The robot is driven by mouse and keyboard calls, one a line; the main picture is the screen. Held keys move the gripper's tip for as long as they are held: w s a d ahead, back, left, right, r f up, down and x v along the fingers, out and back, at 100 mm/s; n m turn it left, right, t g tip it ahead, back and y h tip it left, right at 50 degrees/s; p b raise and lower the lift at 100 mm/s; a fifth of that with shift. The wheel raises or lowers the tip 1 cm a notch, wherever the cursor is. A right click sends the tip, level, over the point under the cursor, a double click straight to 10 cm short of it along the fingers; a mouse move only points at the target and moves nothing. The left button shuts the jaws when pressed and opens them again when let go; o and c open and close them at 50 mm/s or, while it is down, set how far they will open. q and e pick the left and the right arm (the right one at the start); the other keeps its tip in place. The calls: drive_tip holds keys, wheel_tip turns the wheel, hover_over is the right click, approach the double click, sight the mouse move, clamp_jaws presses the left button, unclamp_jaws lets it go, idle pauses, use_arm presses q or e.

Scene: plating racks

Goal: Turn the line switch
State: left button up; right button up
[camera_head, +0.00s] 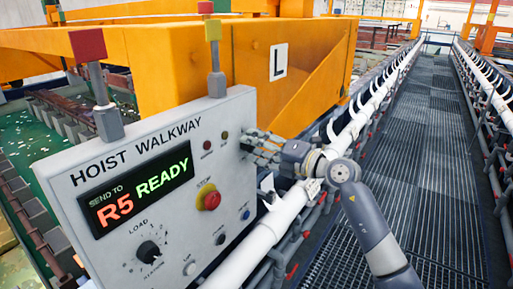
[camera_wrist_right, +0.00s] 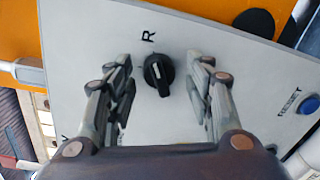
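A black rotary switch (camera_wrist_right: 159,74) with a white pointer mark sits on the grey panel, beside a letter R, in the right wrist view. I take it to be the line switch. My right gripper (camera_wrist_right: 163,64) is open, with one finger on each side of the knob and a visible gap to both. In the head view my right gripper (camera_head: 248,145) is at the panel's upper right edge and hides this switch. The grey control panel (camera_head: 130,150) reads HOIST WALKWAY, with a display (camera_head: 137,189) showing SEND TO R5 READY. My left gripper is not in view.
The panel also carries a red stop button (camera_head: 211,201), a load/station knob (camera_head: 149,252) and a blue reset button (camera_head: 245,214). An orange hoist beam (camera_head: 190,60) stands behind it. A white rail (camera_head: 275,225) runs beside the grated walkway (camera_head: 430,150), which is clear.

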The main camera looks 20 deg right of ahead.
drive_tip(key=v, duration=1.2)
drive_tip(key=shift+f, duration=0.1)
